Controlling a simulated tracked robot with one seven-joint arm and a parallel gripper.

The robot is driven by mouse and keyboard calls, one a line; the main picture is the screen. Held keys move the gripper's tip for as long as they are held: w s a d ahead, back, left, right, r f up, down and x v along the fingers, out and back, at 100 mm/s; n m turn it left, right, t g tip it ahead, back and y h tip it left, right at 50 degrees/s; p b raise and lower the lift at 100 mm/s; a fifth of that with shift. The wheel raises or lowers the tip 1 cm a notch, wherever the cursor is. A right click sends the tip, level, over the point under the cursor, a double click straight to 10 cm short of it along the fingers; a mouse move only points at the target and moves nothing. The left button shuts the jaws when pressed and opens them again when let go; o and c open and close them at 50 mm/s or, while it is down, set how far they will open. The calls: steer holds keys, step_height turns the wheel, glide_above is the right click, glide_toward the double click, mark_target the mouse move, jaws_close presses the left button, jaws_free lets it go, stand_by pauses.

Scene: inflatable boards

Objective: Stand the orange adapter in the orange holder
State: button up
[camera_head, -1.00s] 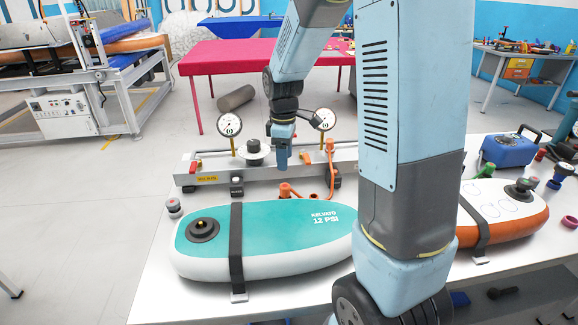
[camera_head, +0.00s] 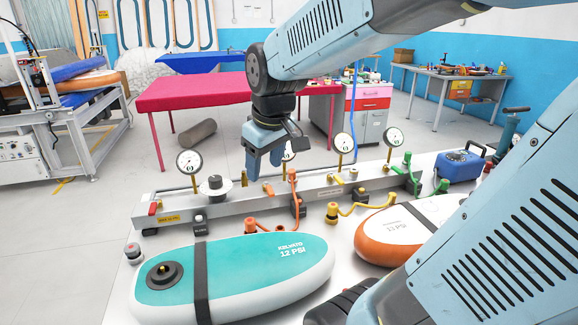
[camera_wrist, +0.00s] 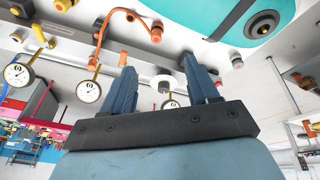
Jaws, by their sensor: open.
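The orange adapter (camera_head: 250,226) is a small orange fitting at the end of an orange hose (camera_head: 295,208), on the white table behind the teal board. In the wrist view, the adapter (camera_wrist: 156,33) is beyond the fingers, near the top. A dark block (camera_head: 298,207) stands on the manifold's front beside the hose; I cannot tell whether it is the orange holder. My gripper (camera_head: 263,168) is open and empty, pointing down above the manifold, apart from the adapter. In the wrist view, my gripper (camera_wrist: 162,85) shows both fingers spread with nothing between them.
The grey manifold (camera_head: 165,208) with pressure gauges (camera_head: 189,162) crosses the table. The teal board (camera_head: 235,272) lies strapped in front; the orange-white board (camera_head: 400,230) is at right. A yellow hose (camera_head: 360,208) and green fittings (camera_head: 412,170) are right of the orange hose.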

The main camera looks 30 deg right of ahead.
steer(key=s+d+r+m+t, duration=0.1)
steer(key=s+r+m+t, duration=0.1)
steer(key=s, duration=0.6)
steer(key=shift+s+r+m, duration=0.4)
steer(key=shift+r+m, duration=0.05)
steer(key=shift+m, duration=0.65)
steer(key=shift+w, duration=0.1)
